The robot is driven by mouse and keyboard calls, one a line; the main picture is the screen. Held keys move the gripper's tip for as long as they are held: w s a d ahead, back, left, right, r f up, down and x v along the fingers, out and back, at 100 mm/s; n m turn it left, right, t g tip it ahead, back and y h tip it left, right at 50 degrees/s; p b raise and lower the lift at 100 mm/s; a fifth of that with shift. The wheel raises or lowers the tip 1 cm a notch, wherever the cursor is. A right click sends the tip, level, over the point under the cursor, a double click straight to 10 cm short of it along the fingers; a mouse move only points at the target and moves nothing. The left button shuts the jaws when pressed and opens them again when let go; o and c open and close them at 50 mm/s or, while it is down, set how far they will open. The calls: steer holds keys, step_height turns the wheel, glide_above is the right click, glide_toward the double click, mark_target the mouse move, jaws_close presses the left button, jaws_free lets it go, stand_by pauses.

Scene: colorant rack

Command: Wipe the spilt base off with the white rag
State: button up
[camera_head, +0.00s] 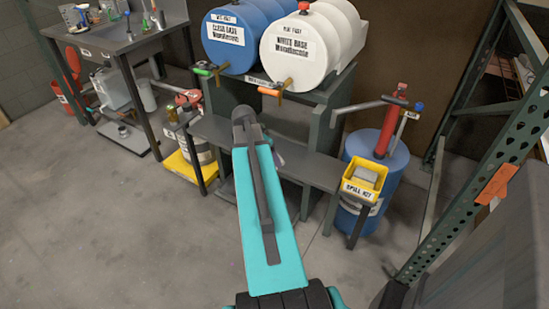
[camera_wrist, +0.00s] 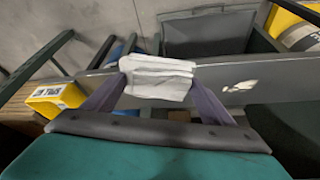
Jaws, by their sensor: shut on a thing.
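My gripper (camera_wrist: 158,86) is shut on the white rag (camera_wrist: 158,68), a folded cloth held between its two dark fingers in the wrist view. Beyond and to the right of the rag, a small whitish patch of spilt base (camera_wrist: 240,86) lies on the long grey shelf (camera_wrist: 290,72). The rag and the patch are apart in the picture; I cannot tell the rag's height above the shelf. In the head view my teal arm hides most of the gripper and the rag, and the spill does not show. The grey shelf (camera_head: 315,168) shows beside my arm, below the drums.
A blue drum (camera_head: 240,38) and a white drum (camera_head: 305,45) with taps lie on the stand above the shelf. A green rack post (camera_head: 480,150) stands far right. The floor at left is clear.

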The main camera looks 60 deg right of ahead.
steer(key=w+a+r+n+t, duration=0.2)
steer(key=w+a+r+n, duration=0.35)
steer(key=w+a, duration=0.55)
steer(key=w+a+r+n+t, duration=0.2)
steer(key=w+a+r+n, duration=0.35)
steer(key=w+a, duration=0.6)
steer(key=w+a+r+n+y, duration=0.1)
steer(key=a+r+n, duration=0.2)
steer(key=a, duration=0.6)
steer(key=w+a+r+n+t+y, duration=0.1)
steer(key=a+r+n, duration=0.2)
steer(key=a, duration=0.7)
steer(key=w+a+r+n+y, duration=0.1)
steer(key=a+r, duration=0.4)
steer(key=a, duration=0.5)
steer(key=n+y, duration=0.1)
steer(key=n, duration=0.1)
steer(key=shift+w+r+n, duration=0.2)
steer(key=shift+w+n, duration=0.1)
steer(key=shift+n, duration=0.1)
steer(key=shift+a, duration=0.15)
